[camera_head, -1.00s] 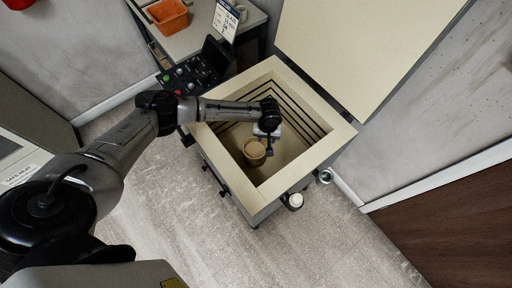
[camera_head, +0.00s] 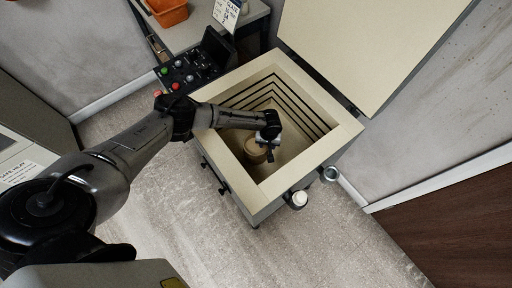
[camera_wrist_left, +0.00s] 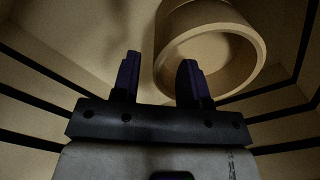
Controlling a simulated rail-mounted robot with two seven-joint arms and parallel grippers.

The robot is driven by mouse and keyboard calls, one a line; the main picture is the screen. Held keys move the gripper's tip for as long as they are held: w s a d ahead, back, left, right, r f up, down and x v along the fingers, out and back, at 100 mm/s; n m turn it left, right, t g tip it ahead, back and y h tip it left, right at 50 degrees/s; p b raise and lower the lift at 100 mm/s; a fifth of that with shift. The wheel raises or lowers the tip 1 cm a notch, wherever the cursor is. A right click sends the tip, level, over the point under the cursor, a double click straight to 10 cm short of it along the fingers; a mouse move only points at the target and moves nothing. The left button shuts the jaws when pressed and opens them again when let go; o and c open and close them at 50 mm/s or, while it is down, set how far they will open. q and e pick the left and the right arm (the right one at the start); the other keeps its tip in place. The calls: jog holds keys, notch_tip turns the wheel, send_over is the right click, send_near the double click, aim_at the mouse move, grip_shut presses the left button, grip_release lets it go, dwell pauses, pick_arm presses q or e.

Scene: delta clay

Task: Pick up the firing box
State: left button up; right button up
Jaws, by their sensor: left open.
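The firing box, a round tan open-topped pot-like container (camera_head: 255,151), stands inside the open kiln (camera_head: 203,113). It also shows in the left wrist view (camera_wrist_left: 212,82), just beyond the fingers and toward the right. My left gripper (camera_head: 269,155) reaches down into the kiln, close to the box on its right side in the head view. In the wrist view its two dark fingers (camera_wrist_left: 160,80) are apart, with nothing between them. The right finger overlaps the near rim of the box in the picture; I cannot tell whether they touch. My right gripper is not in view.
The kiln's cream walls surround the gripper on all sides. Its lid (camera_head: 365,45) stands raised at the back right. A control panel (camera_head: 192,74), a bench with an orange bin (camera_head: 168,12) and a sign (camera_head: 227,12) lie at the back left. The floor in front is clear.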

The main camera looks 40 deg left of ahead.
pick_arm(q)
jog(key=shift+f, duration=1.05)
jog(key=shift+c, duration=0.2)
grip_shut()
